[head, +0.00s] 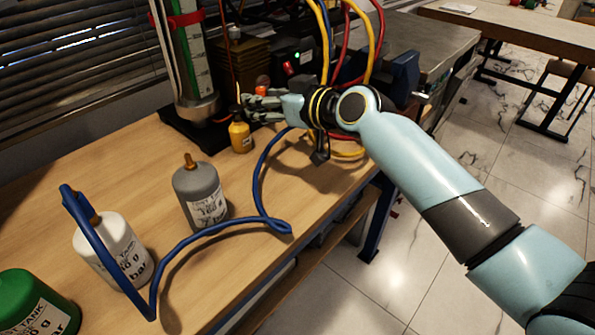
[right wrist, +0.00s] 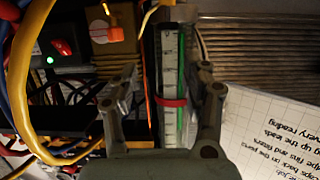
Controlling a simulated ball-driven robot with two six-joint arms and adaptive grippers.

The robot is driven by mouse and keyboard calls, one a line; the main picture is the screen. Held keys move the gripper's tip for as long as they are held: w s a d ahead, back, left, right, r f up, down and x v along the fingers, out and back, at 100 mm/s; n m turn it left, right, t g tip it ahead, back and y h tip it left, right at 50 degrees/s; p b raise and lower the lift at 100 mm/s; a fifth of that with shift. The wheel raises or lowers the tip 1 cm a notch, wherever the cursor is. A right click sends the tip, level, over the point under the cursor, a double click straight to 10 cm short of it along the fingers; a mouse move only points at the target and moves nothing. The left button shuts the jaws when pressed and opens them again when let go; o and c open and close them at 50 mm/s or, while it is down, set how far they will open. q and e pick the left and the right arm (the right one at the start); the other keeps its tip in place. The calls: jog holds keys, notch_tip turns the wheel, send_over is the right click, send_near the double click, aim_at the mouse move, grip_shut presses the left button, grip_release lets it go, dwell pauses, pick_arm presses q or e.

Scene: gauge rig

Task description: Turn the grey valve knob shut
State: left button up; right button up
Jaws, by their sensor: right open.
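My right gripper (head: 250,107) is open over the back of the bench, close to the tall gauge column and above a small yellow bottle (head: 240,137). In the right wrist view its two fingers (right wrist: 165,74) stand apart with the gauge column's scale (right wrist: 171,70) seen between them; nothing is held. A small round grey knob-like part (right wrist: 98,29) shows left of the fingers, beside an orange part (right wrist: 116,34). I cannot tell for certain that it is the valve knob. An orange part (head: 262,81) also shows behind the gripper in the head view. My left gripper is out of view.
A grey tank (head: 195,187), a white tank (head: 100,240) and a green tank (head: 30,300) stand on the wooden bench. A blue hose (head: 200,236) lies across it. Yellow, red and blue cables hang behind my right arm. A written sheet (right wrist: 270,130) shows in the wrist view.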

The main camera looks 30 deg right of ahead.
jog(key=s+f+g, duration=0.1)
jog(key=s+f, duration=0.2)
jog(key=s, duration=0.1)
jog(key=s+f+g, duration=0.2)
jog(key=s, duration=0.2)
jog(key=s+f+g+h, duration=0.1)
jog(key=s+f, duration=0.2)
jog(key=s, duration=0.1)
jog(key=shift+f, duration=0.3)
